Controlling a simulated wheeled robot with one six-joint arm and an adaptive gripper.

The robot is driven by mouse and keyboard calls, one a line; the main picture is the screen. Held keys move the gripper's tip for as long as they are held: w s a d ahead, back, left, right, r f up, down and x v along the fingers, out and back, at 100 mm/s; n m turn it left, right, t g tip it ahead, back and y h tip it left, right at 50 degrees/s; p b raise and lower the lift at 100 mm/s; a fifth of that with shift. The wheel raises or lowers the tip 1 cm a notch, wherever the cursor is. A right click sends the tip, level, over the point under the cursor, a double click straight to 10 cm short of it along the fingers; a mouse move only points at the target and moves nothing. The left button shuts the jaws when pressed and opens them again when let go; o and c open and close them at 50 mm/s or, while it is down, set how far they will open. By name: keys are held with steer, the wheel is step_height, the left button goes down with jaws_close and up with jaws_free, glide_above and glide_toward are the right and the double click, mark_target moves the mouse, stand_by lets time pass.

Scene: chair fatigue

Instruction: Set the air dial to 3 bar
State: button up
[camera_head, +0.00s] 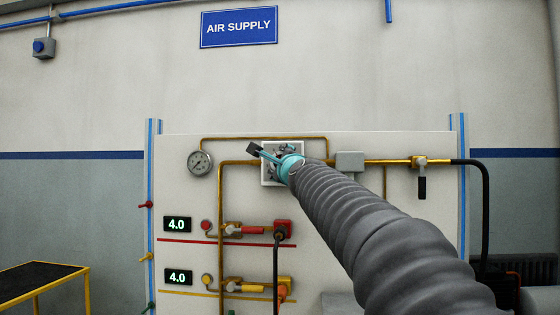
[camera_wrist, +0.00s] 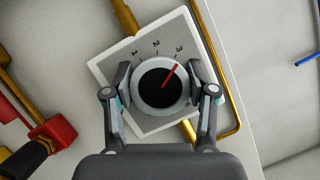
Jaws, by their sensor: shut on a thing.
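The air dial (camera_wrist: 160,88) is a round grey knob with a black face and a red pointer, on a pale square plate (camera_wrist: 112,66). The numbers 1, 2 and 3 show along its upper edge. The red pointer aims up and right, close to the 3 and seemingly a little clockwise of it. My gripper (camera_wrist: 159,86) is shut on the knob, one finger on its left and one on its right. Higher scale numbers are mostly hidden by the right finger. In the head view, my gripper (camera_head: 268,156) is at the plate and largely hides the dial.
A round pressure gauge (camera_head: 200,163) is left of the dial. Two displays, upper (camera_head: 177,224) and lower (camera_head: 178,277), both read 4.0. Brass pipes (camera_head: 222,200) run close around the dial. A red valve (camera_head: 282,230) is below. A black-topped cart (camera_head: 35,282) stands lower left.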

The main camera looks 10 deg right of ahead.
steer(key=shift+n, duration=0.4)
steer(key=o, duration=1.2)
steer(key=shift+c, duration=0.2)
steer(key=s+f, duration=0.1)
steer(key=s, duration=1)
steer(key=shift+s+d+f, duration=0.3)
steer(key=shift+s+f, duration=0.1)
